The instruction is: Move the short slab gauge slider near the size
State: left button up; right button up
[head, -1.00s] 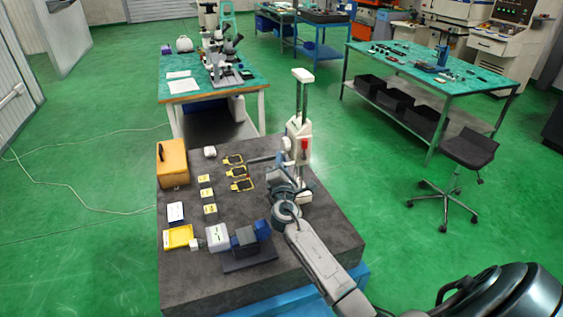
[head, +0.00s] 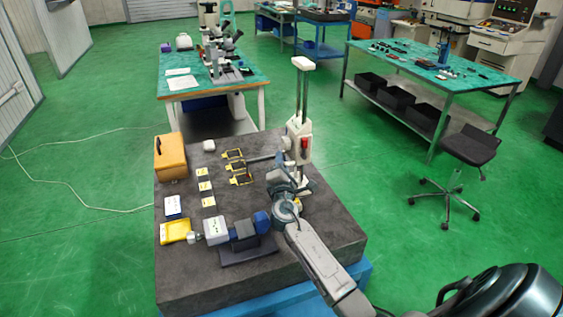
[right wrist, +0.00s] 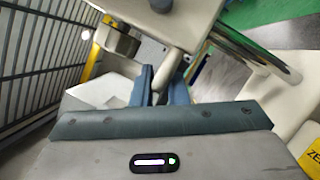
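The slab gauge stands at the right back of the dark slab (head: 215,285), with an upright column (head: 304,92) and a white cap. Its white slider (head: 293,128), with a red part, is around the lower column. My right gripper (head: 277,176) is low beside the slider, on its near left side. In the right wrist view its two blue-grey fingers (right wrist: 161,88) stand apart, with a cream tapered part of the gauge between or just beyond them; contact cannot be told. The size marking cannot be read. My left gripper is out of view.
On the slab are an orange case (head: 170,158), several yellow-labelled pieces, dark yellow-edged frames (head: 239,167), a yellow tray (head: 175,231) and a blue-grey device (head: 243,231) close to my right forearm. The slab's right front corner is bare.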

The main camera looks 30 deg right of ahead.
jog(key=o, duration=0.3)
jog(key=shift+o, duration=0.2)
jog(key=b+v, duration=0.2)
jog(key=v, duration=0.5)
jog(key=shift+s+b, duration=0.2)
jog(key=shift+b, duration=0.15)
jog(key=shift+a+f, duration=0.1)
jog(key=shift+a, duration=0.05)
